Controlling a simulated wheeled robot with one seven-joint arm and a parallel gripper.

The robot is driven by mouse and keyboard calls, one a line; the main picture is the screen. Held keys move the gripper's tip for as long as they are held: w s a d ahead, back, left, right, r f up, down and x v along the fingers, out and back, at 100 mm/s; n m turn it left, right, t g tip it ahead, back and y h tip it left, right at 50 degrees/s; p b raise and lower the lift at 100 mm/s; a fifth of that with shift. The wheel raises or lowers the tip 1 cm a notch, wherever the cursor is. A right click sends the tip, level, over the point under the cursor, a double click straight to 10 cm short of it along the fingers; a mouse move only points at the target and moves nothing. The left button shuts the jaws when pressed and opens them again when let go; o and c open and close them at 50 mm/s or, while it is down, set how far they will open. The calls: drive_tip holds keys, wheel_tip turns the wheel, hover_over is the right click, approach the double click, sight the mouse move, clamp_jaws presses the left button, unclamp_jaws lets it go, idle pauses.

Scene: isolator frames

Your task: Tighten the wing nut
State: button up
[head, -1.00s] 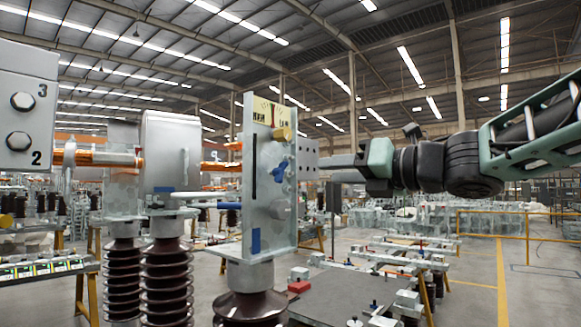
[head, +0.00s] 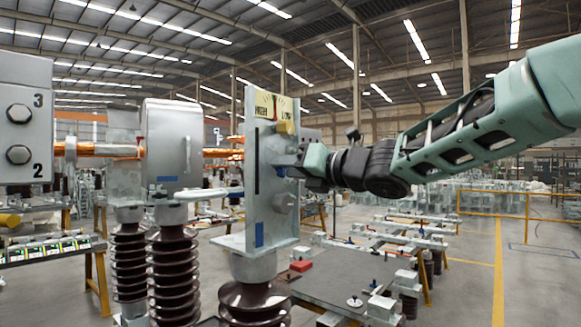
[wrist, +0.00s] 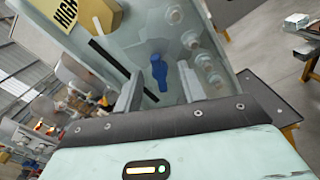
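The blue wing nut (wrist: 158,72) sits on the face of the pale grey upright panel (head: 268,215). In the wrist view it lies between the two fingers of my gripper (wrist: 160,86), which are apart on either side of it. I cannot tell whether either finger touches it. In the head view my gripper (head: 293,167) is at the panel's right side and covers most of the wing nut; only a bit of blue (head: 281,172) shows.
Several bolts (wrist: 205,60) stand close to the right finger in the wrist view. Brown insulators (head: 129,262) stand at left.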

clamp_jaws()
drive_tip(key=shift+m, duration=0.3)
drive_tip(key=shift+d+r+m+p, duration=0.1)
drive_tip(key=shift+m+p, duration=4.7)
drive_tip(key=shift+m, duration=9.3)
